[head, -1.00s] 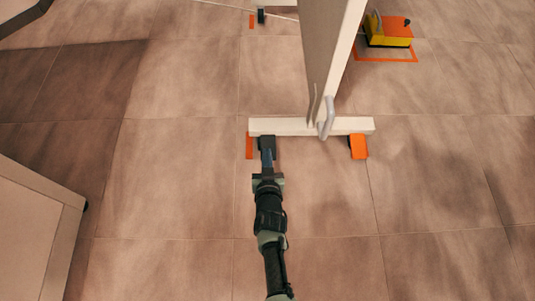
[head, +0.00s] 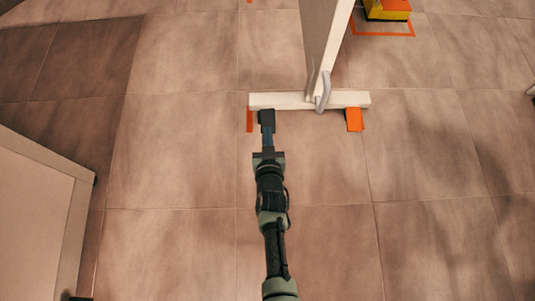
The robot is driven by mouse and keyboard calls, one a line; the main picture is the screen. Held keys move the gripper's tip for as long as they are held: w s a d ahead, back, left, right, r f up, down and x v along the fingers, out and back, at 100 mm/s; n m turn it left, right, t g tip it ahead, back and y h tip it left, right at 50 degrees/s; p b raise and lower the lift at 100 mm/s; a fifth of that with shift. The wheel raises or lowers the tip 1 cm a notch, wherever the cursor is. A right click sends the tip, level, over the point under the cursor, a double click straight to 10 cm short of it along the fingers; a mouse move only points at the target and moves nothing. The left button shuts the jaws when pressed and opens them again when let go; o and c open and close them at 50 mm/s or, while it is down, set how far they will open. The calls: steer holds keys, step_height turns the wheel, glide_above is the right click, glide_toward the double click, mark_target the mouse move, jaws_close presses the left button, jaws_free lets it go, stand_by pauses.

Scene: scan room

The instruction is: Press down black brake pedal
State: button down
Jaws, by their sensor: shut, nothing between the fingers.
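The black brake pedal (head: 266,115) sits at the left front of the white foot bar (head: 300,99) of an upright panel. An orange pedal (head: 354,119) is at the right end of the same bar. My gripper (head: 267,128) is shut and empty, with its fingertips at the near edge of the black pedal, overlapping it in the picture. I cannot tell whether they touch it or how far the pedal is pressed.
The tall panel (head: 321,45) with a grey handle (head: 323,92) rises from the bar. Orange tape (head: 250,120) marks the floor left of the black pedal. A yellow box (head: 387,10) stands at the back right. A pale cabinet (head: 40,215) is at left. Tiled floor around is clear.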

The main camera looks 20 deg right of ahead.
steer(key=s+a+p, duration=0.2)
steer(key=s, duration=0.5)
steer(key=shift+p, duration=0.3)
